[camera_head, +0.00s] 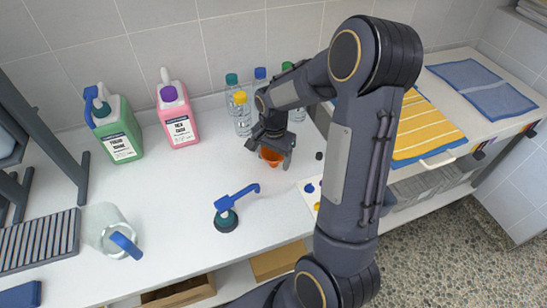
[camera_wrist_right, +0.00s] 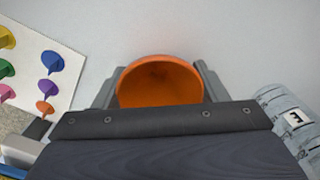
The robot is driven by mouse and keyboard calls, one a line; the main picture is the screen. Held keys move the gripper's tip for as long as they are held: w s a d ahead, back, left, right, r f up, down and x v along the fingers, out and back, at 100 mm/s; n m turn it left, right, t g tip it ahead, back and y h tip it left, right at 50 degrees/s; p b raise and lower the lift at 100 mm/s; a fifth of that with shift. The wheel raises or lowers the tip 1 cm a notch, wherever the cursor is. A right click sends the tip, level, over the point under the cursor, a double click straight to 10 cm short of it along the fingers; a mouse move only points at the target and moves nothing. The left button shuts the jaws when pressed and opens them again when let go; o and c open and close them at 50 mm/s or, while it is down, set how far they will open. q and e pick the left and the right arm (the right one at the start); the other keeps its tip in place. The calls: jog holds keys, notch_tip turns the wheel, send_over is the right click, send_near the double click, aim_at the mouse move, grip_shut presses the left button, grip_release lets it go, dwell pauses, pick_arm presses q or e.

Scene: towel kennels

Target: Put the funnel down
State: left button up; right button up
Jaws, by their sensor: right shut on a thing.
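The orange funnel (camera_head: 271,157) is between the fingers of my right gripper (camera_head: 270,146), beside the bottles on the white counter. In the right wrist view the funnel (camera_wrist_right: 160,88) shows its wide round mouth to the camera, with a grey finger on each side. The gripper is shut on it. The funnel's lower end is hidden, so I cannot tell whether it touches the counter. My left gripper is not in view.
Clear bottles (camera_head: 242,115) with coloured caps stand close behind the gripper. A card with coloured funnel shapes (camera_wrist_right: 32,65) lies nearby. Bare counter (camera_head: 180,185) lies between.

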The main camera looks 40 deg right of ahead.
jog(key=shift+f, duration=0.25)
jog(key=shift+f, duration=0.2)
jog(key=o, duration=1)
jog(key=shift+o, duration=0.2)
jog(key=shift+r, duration=0.15)
